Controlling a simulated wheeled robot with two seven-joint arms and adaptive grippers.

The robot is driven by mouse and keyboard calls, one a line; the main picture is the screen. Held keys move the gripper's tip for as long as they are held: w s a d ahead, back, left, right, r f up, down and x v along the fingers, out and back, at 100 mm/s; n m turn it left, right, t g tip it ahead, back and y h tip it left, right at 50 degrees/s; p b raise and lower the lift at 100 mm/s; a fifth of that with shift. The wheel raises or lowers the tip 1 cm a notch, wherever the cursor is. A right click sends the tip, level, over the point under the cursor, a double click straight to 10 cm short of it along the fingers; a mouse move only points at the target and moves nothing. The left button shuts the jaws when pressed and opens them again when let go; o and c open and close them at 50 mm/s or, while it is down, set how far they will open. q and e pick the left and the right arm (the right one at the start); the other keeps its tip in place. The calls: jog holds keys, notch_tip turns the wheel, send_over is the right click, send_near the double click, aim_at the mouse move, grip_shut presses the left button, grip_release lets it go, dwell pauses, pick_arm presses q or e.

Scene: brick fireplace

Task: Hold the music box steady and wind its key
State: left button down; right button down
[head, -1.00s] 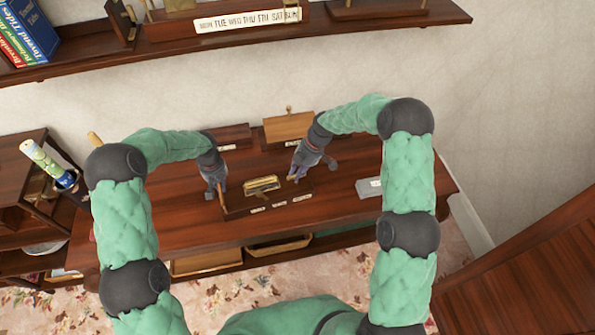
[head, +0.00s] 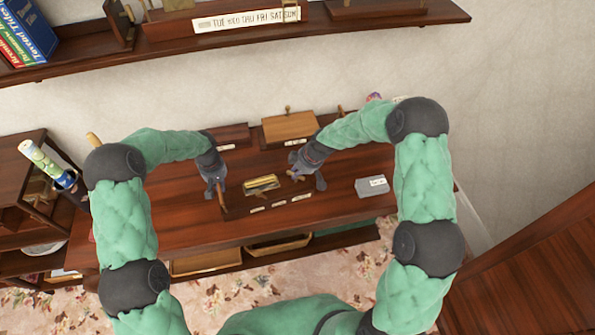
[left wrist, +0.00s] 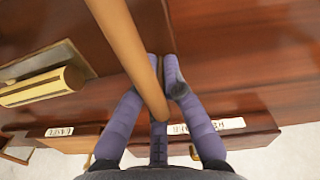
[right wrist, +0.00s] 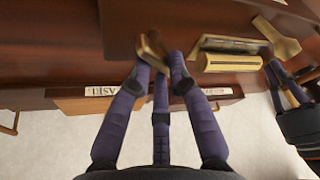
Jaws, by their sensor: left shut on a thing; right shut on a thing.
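The music box is a dark wooden base (head: 235,209) with a brass cylinder (head: 262,183) on top and small white labels along its front. My left gripper (head: 217,190) is at its left end, shut on an upright wooden handle (left wrist: 128,48) that passes between the fingers in the left wrist view. My right gripper (head: 303,179) is at its right end, shut on the brass-coloured key (right wrist: 151,50). The fingers partly hide the key. The cylinder also shows in the right wrist view (right wrist: 233,63), between my two grippers.
The box stands on a long dark wooden table (head: 185,227). A lighter wooden box (head: 289,127) stands behind, and a grey labelled block (head: 372,186) lies to the right. A shelf (head: 365,22) runs along the wall above. Bare tabletop lies in front.

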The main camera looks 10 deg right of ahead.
jog(key=shift+s+a+m+t+h, duration=0.1)
jog(key=shift+m+t+h, duration=0.35)
jog(key=shift+m, duration=1.1)
jog(key=shift+s+m+t+h, duration=0.1)
jog(key=shift+m+t+h, duration=0.3)
jog(key=shift+m, duration=1.15)
jog(key=m+h, duration=0.1)
jog(key=m, duration=0.2)
jog(key=m+h, duration=0.1)
jog(key=m, duration=0.2)
jog(key=shift+a+h, duration=0.15)
jog(key=shift+h, duration=0.2)
jog(key=m+h, duration=0.1)
jog(key=m, duration=0.3)
jog(key=shift+s+a+g, duration=0.1)
jog(key=shift+g, duration=0.15)
jog(key=m+g+h, duration=0.1)
jog(key=m, duration=0.2)
jog(key=shift+a+m, duration=0.1)
jog(key=shift+m, duration=0.3)
jog(key=m+g, duration=0.1)
jog(key=m, duration=0.1)
jog(key=m+g+h, duration=0.1)
jog(key=m, duration=0.2)
jog(key=shift+a+m, duration=0.1)
jog(key=shift+m, duration=0.2)
jog(key=shift+h, duration=0.3)
jog(key=c, duration=1.1)
grip_release()
jog(key=shift+c, duration=0.2)
